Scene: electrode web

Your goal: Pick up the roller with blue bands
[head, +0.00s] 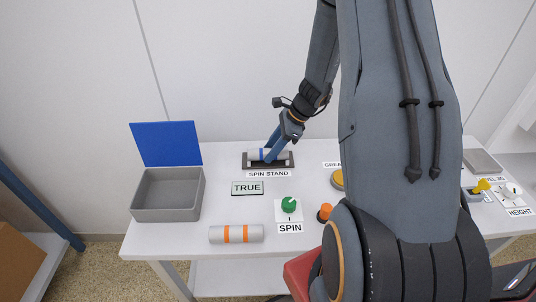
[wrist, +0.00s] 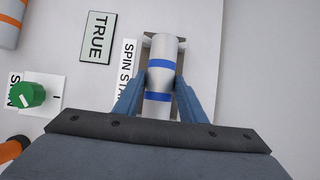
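The roller with blue bands (wrist: 160,78) is pale grey with two blue bands. It lies in the black spin stand (head: 247,166) at the back of the table. My gripper (head: 268,151) reaches down to it from above. In the wrist view its two blue fingers (wrist: 161,82) lie along opposite sides of the roller, close against it, with no clear gap at the tips. The roller's lower end shows between the fingers. Part of the stand is hidden behind the fingers and roller.
A roller with orange bands (head: 236,234) lies at the table's front left. A grey bin (head: 167,196) with a raised blue lid stands at the left. A TRUE sign (head: 247,188) and a green spin knob (head: 289,204) are in front of the stand. My arm hides the table's middle right.

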